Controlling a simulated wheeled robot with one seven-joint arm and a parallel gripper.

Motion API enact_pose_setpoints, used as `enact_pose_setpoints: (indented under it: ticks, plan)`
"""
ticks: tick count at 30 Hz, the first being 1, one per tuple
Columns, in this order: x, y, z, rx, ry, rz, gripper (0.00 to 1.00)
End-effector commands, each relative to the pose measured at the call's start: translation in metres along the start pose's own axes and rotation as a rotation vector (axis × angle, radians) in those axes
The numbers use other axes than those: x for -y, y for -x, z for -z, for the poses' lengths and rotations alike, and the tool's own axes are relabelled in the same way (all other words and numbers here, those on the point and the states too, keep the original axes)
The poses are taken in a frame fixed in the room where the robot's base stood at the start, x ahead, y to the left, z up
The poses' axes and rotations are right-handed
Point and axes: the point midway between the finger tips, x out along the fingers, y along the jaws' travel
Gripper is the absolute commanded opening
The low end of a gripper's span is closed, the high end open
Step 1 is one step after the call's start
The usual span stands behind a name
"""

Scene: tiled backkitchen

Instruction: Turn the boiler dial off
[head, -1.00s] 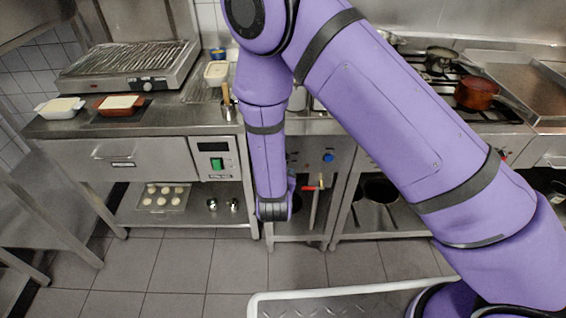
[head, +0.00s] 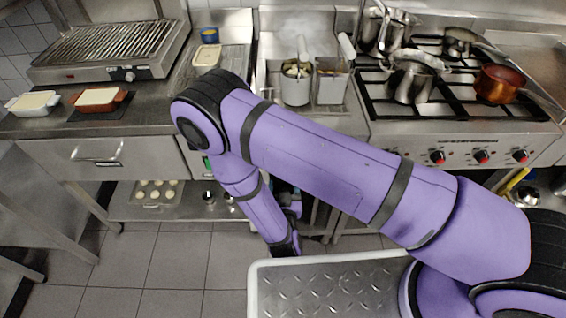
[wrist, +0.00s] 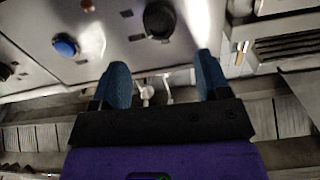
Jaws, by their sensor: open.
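The boiler front panel (wrist: 110,50) shows in the wrist view. A large black dial (wrist: 158,20) sits on it near the top middle, and a blue knob (wrist: 65,46) sits to its left. I cannot tell from markings which one is the boiler dial. My gripper (wrist: 162,76) is open, with its two blue fingertips apart and nothing between them. The black dial lies beyond the tips, roughly in line with the gap; no contact shows. In the head view my arm hides the panel and most of the gripper.
The stove (head: 465,130) with red knobs and several pots stands to the right. A white-rimmed tray (head: 335,258) is in front, low down. A lower shelf (head: 140,212) with a baking tray is at left.

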Motion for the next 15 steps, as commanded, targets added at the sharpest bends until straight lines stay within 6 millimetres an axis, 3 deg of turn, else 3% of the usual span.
enact_pose_setpoints:
  ticks: [9, 15]
  plan:
    - [-0.001, -0.057, 0.0, 0.0, -0.001, -0.002, 0.69]
    - [-0.001, -0.079, 0.0, 0.001, -0.001, -0.002, 0.69]
